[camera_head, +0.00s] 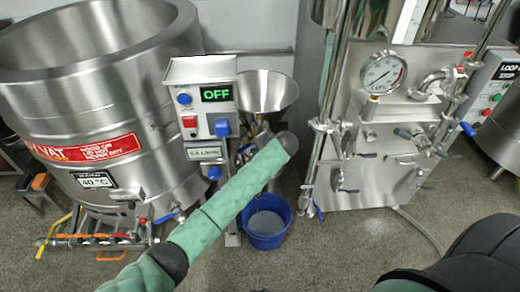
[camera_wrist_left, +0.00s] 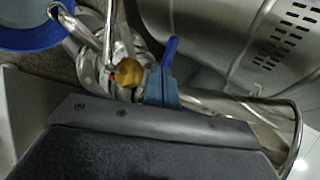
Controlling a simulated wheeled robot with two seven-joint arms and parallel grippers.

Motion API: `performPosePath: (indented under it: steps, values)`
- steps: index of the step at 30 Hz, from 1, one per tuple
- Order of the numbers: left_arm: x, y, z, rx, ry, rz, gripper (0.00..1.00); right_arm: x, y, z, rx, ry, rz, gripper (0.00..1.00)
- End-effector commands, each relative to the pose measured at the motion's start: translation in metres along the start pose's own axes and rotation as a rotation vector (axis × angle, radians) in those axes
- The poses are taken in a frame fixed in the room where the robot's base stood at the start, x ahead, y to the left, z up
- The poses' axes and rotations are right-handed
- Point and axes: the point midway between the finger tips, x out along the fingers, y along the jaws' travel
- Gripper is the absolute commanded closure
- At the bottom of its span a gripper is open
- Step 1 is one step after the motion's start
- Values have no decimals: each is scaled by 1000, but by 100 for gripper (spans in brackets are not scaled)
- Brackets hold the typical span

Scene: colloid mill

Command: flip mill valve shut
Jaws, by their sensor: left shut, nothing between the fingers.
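The mill is partly hidden behind my left arm in the head view; its steel hopper (camera_head: 268,90) shows above the arm. In the left wrist view, a steel pipe fitting with a yellow-brown part (camera_wrist_left: 128,72) is close to my left gripper (camera_wrist_left: 160,88). A blue lever (camera_wrist_left: 170,50) stands up just beyond the blue-grey fingers. The fingers are shut and empty, close to the lever; I cannot tell whether they touch it. In the head view my forearm hides most of this gripper and the valve. My right gripper is out of view.
A control box (camera_head: 203,95) reading OFF stands left of the hopper. A blue bucket (camera_head: 266,222) is on the floor below. A large steel vat (camera_head: 100,110) fills the left. A steel unit with a gauge (camera_head: 384,73) stands right. Open floor lies in front.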

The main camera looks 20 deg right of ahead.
Motion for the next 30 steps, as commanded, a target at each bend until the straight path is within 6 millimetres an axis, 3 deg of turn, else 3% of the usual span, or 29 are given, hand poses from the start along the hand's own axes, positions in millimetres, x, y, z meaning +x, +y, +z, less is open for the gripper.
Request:
performPosePath:
  steps: [6, 11, 30]
  values:
    - [32, 0, 0, 0, -1, 0, 100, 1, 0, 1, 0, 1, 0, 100]
    - [44, 0, 0, 0, 0, 0, 100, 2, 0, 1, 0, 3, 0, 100]
    - [50, -4, 6, 4, 5, 1, 100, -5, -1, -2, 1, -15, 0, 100]
